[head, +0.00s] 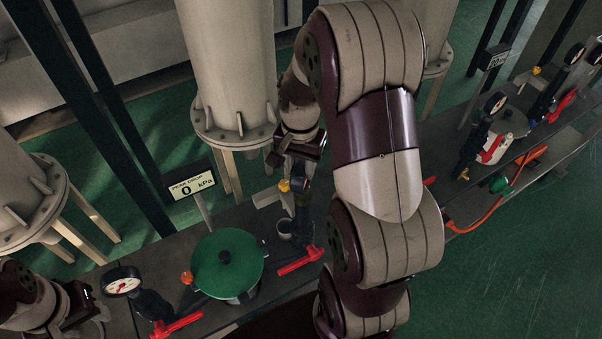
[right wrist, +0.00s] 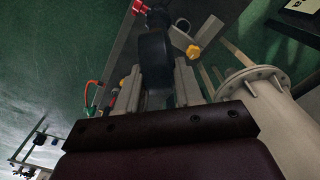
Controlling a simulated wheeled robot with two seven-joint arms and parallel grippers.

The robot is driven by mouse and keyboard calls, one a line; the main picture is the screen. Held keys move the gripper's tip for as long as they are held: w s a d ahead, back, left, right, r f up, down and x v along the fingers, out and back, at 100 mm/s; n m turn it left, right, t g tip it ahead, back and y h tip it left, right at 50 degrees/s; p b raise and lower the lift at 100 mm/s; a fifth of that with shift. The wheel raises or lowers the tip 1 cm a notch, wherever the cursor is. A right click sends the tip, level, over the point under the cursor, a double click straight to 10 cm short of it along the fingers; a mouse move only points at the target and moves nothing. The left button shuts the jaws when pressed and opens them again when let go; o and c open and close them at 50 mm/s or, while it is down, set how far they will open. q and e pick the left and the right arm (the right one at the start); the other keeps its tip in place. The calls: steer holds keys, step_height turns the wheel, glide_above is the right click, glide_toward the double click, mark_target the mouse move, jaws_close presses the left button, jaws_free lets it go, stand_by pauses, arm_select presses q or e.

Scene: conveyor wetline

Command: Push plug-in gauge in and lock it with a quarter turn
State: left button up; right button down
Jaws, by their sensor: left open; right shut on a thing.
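My right gripper (head: 298,158) points down over the dark fitting (head: 302,212) that stands on the bench with a red lever (head: 300,260). In the right wrist view its two pale fingers (right wrist: 158,82) are shut on a dark, rounded body, the plug-in gauge (right wrist: 153,62), seen from behind. The gauge lines up with the dark fitting (right wrist: 160,18) beyond it; I cannot tell whether it is seated or turned. Its dial is hidden. A yellow knob (head: 284,185) sits beside the fitting. My left gripper (head: 78,308) is open and empty at the lower left.
A green-lidded pot (head: 228,262) stands on the dark bench. Left of it is another dial gauge (head: 122,282) with a red lever (head: 178,325). A display (head: 190,186) reads "PEAK DROP 0 kPa". A large tank (head: 230,70) rises behind the bench. My right arm hides the middle.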

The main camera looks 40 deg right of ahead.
steer(key=m, duration=0.3)
steer(key=shift+r+m+p, duration=0.1)
steer(key=shift+m+p, duration=0.25)
steer(key=shift+m, duration=0.05)
steer(key=m, duration=0.4)
steer(key=shift+d+p, duration=0.15)
steer(key=shift+p, duration=0.25)
steer(key=c, duration=0.7)
jaws_free()
steer(key=shift+w+m, duration=0.1)
steer(key=shift+m, duration=0.2)
steer(key=shift+o, duration=0.2)
steer(key=shift+w+r, duration=0.1)
step_height(320, 180, up, 5)
steer(key=shift+r+b, duration=0.2)
steer(key=shift+b, duration=1.05)
step_height(320, 180, up, 7)
steer(key=p, duration=0.4)
